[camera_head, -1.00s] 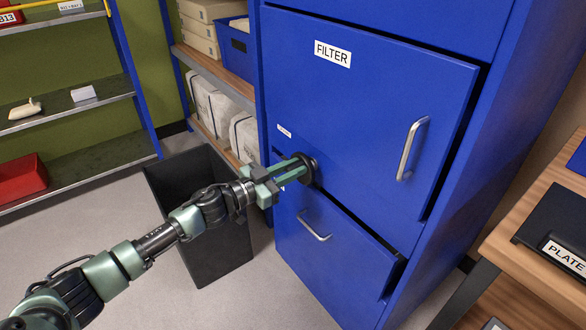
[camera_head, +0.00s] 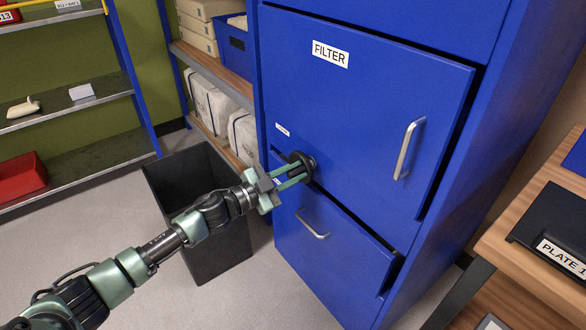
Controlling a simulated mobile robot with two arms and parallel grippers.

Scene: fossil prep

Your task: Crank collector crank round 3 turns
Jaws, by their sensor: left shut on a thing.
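The blue collector cabinet (camera_head: 365,110) stands in the middle, with a door labelled FILTER and a drawer (camera_head: 325,255) below it. The collector crank (camera_head: 303,165) is a dark round part on the cabinet's front, near the left edge between door and drawer. My left gripper (camera_head: 296,178) reaches in from the lower left and is shut on the crank, its green fingers at the dark part. The fingers and wrist hide part of the crank. My right gripper does not show.
A black open bin (camera_head: 215,240) stands on the floor behind my left arm, close to the cabinet. Shelves with boxes (camera_head: 205,105) stand behind it. A wooden bench (camera_head: 520,225) with a black plate case (camera_head: 555,220) is at the right. Door handle (camera_head: 409,148) and drawer handle (camera_head: 313,224) stick out.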

